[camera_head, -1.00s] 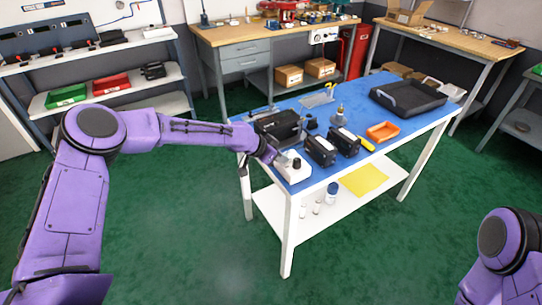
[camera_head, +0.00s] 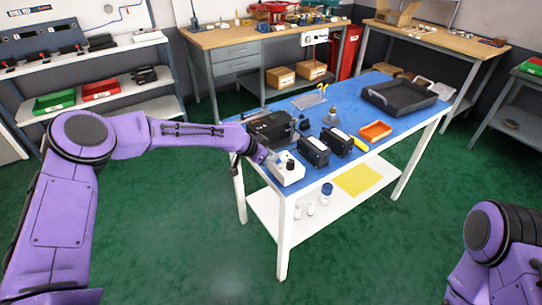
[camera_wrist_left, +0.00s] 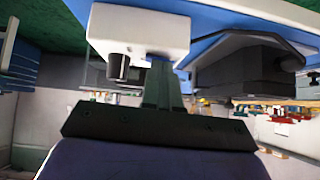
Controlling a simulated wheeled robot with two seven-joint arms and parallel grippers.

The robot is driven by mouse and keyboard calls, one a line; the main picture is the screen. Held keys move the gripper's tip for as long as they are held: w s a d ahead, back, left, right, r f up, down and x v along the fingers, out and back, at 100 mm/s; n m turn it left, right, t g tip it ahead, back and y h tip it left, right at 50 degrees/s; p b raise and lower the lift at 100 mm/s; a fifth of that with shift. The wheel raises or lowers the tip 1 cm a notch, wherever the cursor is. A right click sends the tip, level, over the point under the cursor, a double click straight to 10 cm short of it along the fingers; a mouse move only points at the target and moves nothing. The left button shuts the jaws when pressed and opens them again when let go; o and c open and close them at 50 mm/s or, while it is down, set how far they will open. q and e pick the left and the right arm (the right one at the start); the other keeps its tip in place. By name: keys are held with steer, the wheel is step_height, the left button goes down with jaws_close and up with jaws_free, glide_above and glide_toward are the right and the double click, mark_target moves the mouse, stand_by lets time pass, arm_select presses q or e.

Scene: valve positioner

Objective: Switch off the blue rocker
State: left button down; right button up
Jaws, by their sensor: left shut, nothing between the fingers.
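A white control box (camera_head: 287,174) with dark knobs on top sits at the near left corner of the blue-topped table. In the left wrist view the white box (camera_wrist_left: 135,32) fills the upper middle, with a black knob (camera_wrist_left: 118,66) sticking out from it. My left gripper (camera_head: 270,160) is at the box's left side, with its fingers shut and empty. In the left wrist view the gripper (camera_wrist_left: 166,72) reaches up to the box's face; whether it touches cannot be told. My right gripper is out of view.
A black device (camera_head: 270,128) stands close behind the white box. Two small black units (camera_head: 314,151) stand to its right.

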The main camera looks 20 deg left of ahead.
arm_select(q)
steer(key=r+p, duration=0.2)
steer(key=r, duration=0.1)
steer(key=r+p, duration=0.1)
steer(key=shift+s+d+r+p, duration=0.1)
steer(key=shift+d+r+p, duration=0.15)
steer(key=shift+r+p, duration=0.1)
steer(key=s+b+v, duration=0.1)
steer(key=b+v, duration=0.1)
steer(key=v, duration=0.7)
steer(key=shift+b, duration=0.3)
steer(key=shift+f, duration=0.1)
